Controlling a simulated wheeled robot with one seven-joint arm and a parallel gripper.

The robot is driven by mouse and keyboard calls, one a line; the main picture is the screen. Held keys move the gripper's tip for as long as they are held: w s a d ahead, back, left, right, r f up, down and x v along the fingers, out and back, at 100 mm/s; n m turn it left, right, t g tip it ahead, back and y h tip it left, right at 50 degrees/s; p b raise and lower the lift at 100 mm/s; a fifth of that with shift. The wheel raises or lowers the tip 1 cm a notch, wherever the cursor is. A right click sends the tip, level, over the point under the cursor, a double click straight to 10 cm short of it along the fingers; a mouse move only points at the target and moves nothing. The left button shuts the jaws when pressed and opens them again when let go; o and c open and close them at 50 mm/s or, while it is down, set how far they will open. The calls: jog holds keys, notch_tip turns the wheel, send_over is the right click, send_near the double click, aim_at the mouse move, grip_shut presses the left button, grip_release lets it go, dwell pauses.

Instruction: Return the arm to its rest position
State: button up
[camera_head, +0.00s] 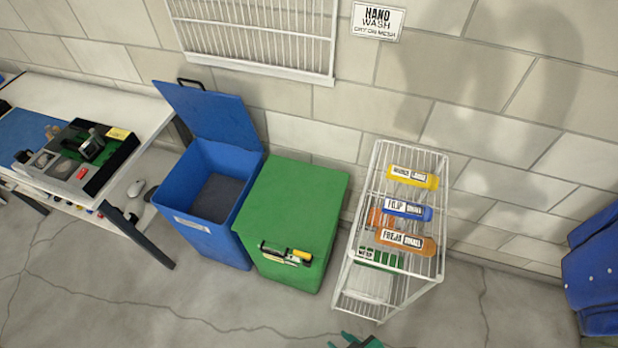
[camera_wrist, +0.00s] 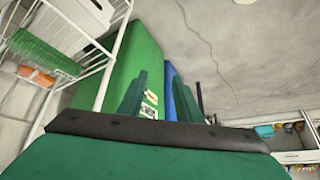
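My gripper (camera_wrist: 160,88) shows in the wrist view as two dark green fingers standing apart, with nothing between them. Only the green tip of my gripper (camera_head: 357,341) shows in the head view, at the bottom edge, in front of and below the white wire rack (camera_head: 340,290). The rest of my arm is out of the head view. In the wrist view the green bin (camera_wrist: 135,60) and the blue bin (camera_wrist: 184,98) are behind the fingers, and the rack (camera_wrist: 118,45) is at the left.
The rack holds yellow, blue and orange labelled items on top. A workbench (camera_head: 90,95) is at left, blue cloth (camera_head: 595,270) at right. The front floor is clear.

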jog(key=s+a+r+m+t+h, duration=0.1)
jog(key=a+r+m+t+h, duration=0.1)
jog(key=r, duration=1)
jog(key=s+a+r+m+t+h, duration=0.1)
jog(key=a+r+m+t, duration=0.3)
jog(key=r, duration=0.9)
jog(key=a+t+h, duration=0.1)
jog(key=a+t, duration=0.2)
jog(key=t, duration=0.1)
jog(key=shift+s+a+r+m, duration=0.2)
jog(key=shift+s+r+m, duration=0.05)
jog(key=shift+m, duration=0.15)
